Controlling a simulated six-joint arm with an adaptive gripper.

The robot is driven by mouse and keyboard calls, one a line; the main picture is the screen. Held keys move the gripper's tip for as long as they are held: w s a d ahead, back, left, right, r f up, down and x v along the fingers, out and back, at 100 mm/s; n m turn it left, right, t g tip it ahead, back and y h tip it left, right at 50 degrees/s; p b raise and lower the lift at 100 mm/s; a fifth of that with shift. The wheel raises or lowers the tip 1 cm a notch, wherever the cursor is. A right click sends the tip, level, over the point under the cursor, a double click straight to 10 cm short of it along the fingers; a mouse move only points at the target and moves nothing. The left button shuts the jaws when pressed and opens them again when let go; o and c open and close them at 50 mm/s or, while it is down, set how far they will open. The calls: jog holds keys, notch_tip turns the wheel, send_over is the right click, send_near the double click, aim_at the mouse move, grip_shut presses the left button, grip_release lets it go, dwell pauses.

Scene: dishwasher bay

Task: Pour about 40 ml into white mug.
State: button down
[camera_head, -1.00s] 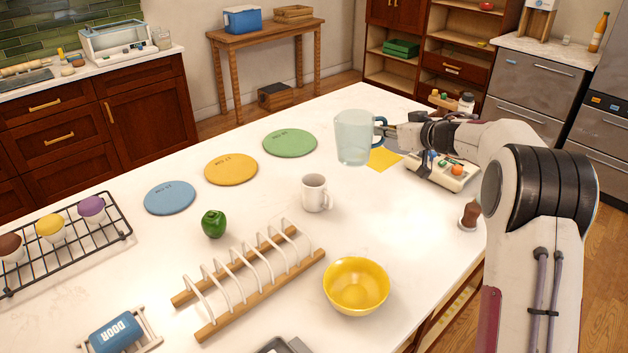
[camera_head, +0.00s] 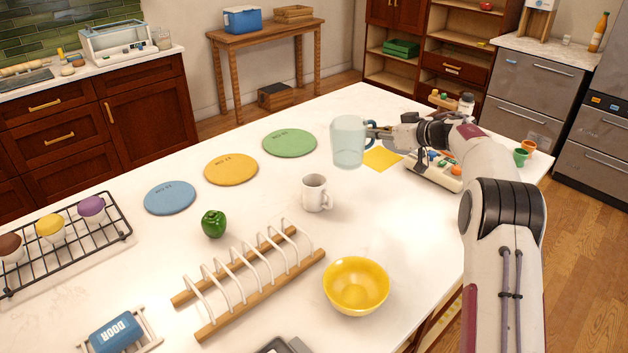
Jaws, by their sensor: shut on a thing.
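The white mug (camera_head: 314,193) stands upright on the white counter, in the middle of the view, with its handle to the right. A clear bluish pitcher (camera_head: 347,142) with a blue handle is held upright in the air, behind and a little right of the mug. My gripper (camera_head: 376,133) is shut on the pitcher's handle from the right. The fingertips are small and partly hidden by the handle. I cannot make out the liquid level in the pitcher, nor the inside bottom of the mug.
A yellow bowl (camera_head: 356,285), a wooden rack with white hoops (camera_head: 250,272) and a green pepper (camera_head: 213,223) stand nearer than the mug. Green (camera_head: 290,142), yellow (camera_head: 231,169) and blue (camera_head: 170,197) discs lie to the left. A yellow square (camera_head: 382,159) lies behind. The counter around the mug is clear.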

aim_at(335, 121)
jog(key=shift+w+a+f+n+g+y, duration=0.15)
jog(key=shift+f+n+g+y, duration=0.15)
jog(key=shift+f, duration=0.95)
jog(key=shift+w+f+n+g+y, duration=0.15)
jog(key=shift+f+n+g+y, duration=0.15)
jog(key=shift+f, duration=0.95)
jog(key=shift+w+a+f+n+g+y, duration=0.1)
jog(key=shift+w+f+n+g+y, duration=0.2)
jog(key=shift+f, duration=0.95)
jog(key=shift+s+r, duration=0.1)
jog(key=shift+s, duration=0.05)
